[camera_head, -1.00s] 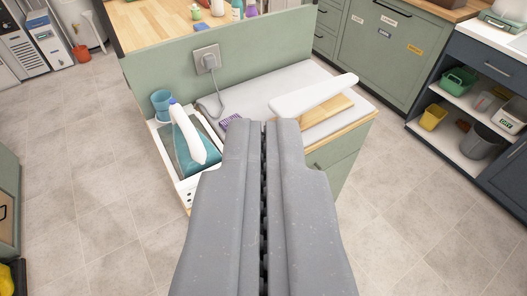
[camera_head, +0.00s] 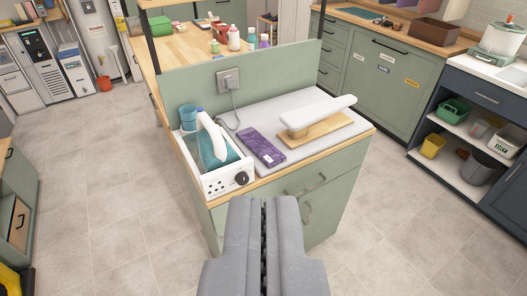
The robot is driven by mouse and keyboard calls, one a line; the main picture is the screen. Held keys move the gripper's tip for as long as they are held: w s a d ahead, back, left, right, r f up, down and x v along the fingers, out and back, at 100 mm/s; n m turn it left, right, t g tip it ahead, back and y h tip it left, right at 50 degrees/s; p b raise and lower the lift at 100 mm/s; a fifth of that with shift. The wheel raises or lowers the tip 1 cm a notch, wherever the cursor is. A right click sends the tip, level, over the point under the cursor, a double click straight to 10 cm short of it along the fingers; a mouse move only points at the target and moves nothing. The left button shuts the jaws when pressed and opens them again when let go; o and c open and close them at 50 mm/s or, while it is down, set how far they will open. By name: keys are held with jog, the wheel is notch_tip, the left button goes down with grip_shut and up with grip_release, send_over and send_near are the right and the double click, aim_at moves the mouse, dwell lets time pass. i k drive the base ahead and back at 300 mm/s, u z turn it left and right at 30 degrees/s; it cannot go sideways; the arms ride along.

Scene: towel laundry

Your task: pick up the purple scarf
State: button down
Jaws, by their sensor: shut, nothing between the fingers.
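The purple scarf (camera_head: 262,147) lies as a flat folded strip with a pattern on the grey ironing pad (camera_head: 258,110), on top of the green cabinet. It is between the iron station and the small sleeve board. My gripper (camera_head: 264,199) is shut and empty. It shows low in the view, in front of the cabinet, apart from the scarf. The whole upper face of the scarf is in sight.
A white steam iron station (camera_head: 225,182) stands left of the scarf, with a blue cup (camera_head: 188,117) behind it. A white sleeve board (camera_head: 318,111) on a wooden base stands to the right. A green panel (camera_head: 200,93) with a socket and cord rises behind. The floor around is clear.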

aim_at(268, 154)
jog(key=u, duration=0.1)
jog(key=i, duration=0.9)
jog(key=z, duration=0.1)
